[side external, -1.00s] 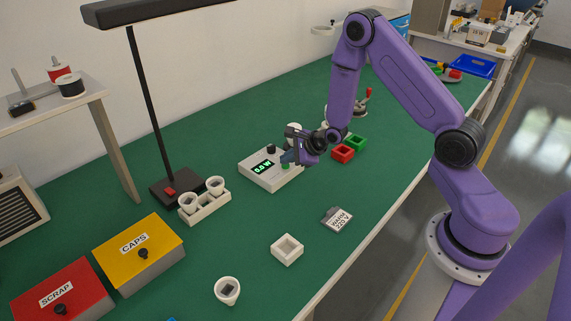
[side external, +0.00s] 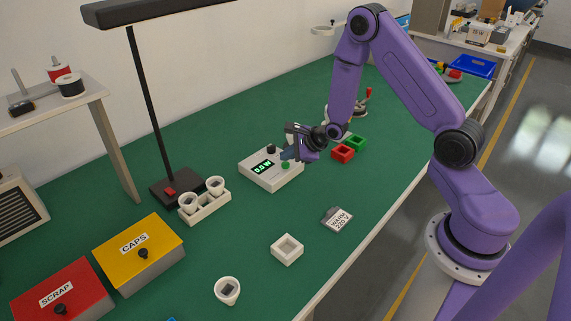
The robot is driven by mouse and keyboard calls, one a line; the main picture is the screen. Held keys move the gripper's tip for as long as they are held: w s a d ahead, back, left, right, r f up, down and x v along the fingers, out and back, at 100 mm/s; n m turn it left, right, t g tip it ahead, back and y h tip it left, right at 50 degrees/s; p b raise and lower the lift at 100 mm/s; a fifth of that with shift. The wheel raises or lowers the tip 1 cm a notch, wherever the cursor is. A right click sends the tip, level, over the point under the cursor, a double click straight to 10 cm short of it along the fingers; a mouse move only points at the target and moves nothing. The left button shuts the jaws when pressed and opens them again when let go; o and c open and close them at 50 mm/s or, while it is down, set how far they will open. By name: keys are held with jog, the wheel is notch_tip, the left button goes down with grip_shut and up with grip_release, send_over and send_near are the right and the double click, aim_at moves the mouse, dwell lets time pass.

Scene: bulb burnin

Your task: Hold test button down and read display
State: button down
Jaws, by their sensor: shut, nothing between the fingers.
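The white test box (side external: 268,178) stands on the green bench at mid-picture. Its small dark display (side external: 264,167) shows green characters that look like "0.0 W", too small to be sure. A green button (side external: 286,165) and a black knob (side external: 271,149) sit on its top. My gripper (side external: 286,154) is shut and empty, just above the green button, with a small gap seeming to show between them. Part of the box's right rear is hidden behind my gripper.
A white holder (side external: 205,207) with cups stands left of the box by the lamp base (side external: 176,188).

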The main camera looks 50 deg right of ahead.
aim_at(287, 169)
jog(key=shift+r, duration=0.25)
jog(key=shift+r, duration=2.45)
jog(key=s+a+r+n+g, duration=0.2)
jog(key=s+a+r+n, duration=0.2)
jog(key=s+a+n, duration=0.5)
jog(key=s+a+r+n+g, duration=0.3)
jog(key=s+a+n, duration=0.3)
jog(key=n, duration=0.4)
jog(key=s+d+r+n+g, duration=0.1)
jog(key=s+r+n+g, duration=0.1)
jog(key=s+n, duration=0.7)
jog(key=s+d+r+n+g+h, duration=0.1)
jog(key=s+d+r+n, duration=0.1)
jog(key=s+n, duration=0.7)
jog(key=shift+s+d+r+g+h, duration=0.2)
jog(key=shift+s+r+g+h, duration=0.15)
jog(key=shift+s+r, duration=0.75)
